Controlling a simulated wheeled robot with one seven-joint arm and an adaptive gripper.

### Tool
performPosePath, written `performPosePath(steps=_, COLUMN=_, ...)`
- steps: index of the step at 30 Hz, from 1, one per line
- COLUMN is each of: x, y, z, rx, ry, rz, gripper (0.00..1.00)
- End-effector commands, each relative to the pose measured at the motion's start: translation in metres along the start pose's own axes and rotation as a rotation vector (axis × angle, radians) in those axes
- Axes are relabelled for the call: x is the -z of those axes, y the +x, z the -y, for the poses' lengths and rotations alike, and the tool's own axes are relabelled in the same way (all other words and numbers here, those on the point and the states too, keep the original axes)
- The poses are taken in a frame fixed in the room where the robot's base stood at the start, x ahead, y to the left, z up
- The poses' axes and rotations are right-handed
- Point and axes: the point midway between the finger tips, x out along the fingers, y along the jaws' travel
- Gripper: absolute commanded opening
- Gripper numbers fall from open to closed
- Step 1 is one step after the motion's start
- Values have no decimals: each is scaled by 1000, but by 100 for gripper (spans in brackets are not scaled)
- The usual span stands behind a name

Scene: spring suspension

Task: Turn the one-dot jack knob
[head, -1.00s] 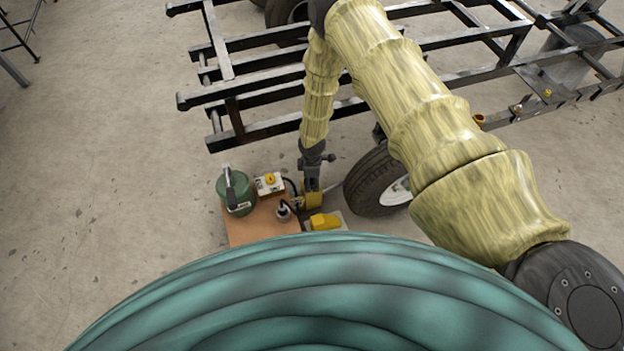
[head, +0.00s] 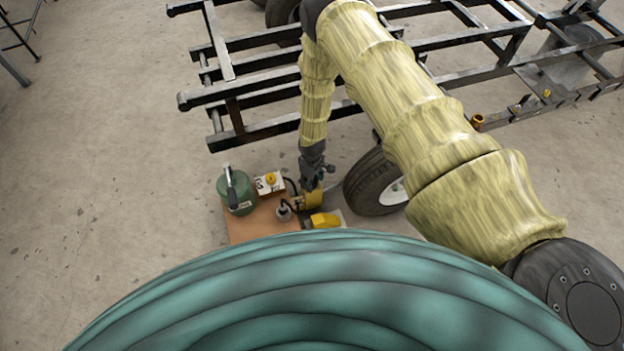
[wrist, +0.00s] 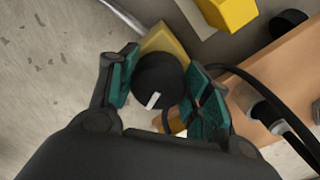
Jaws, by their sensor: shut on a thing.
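A round black knob (wrist: 158,75) with a white pointer mark sits on a yellow jack body (wrist: 164,41) in the wrist view. My gripper (wrist: 164,85) is shut on the knob, with one teal-padded finger on each side of it. No dot mark can be made out on this jack. In the head view my gripper (head: 311,185) is at the yellow jack body (head: 313,201), and it hides the knob there.
A yellow wedge (head: 325,220) lies in front. A tyre (head: 374,186) is close at the right, and a black frame (head: 250,95) stands behind.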

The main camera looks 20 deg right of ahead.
Motion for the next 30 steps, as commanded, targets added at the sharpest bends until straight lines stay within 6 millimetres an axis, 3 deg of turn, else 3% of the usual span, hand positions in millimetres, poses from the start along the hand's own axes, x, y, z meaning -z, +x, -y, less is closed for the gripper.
performPosePath(steps=15, x=0, y=0, z=0, rx=0, ry=21, rz=0, gripper=25)
performPosePath(steps=16, x=0, y=0, z=0, rx=0, ry=20, rz=0, gripper=54)
performPosePath(steps=19, x=0, y=0, z=0, rx=0, ry=20, rz=0, gripper=71)
performPosePath(steps=30, x=0, y=-2, z=0, rx=0, ry=19, rz=0, gripper=71)
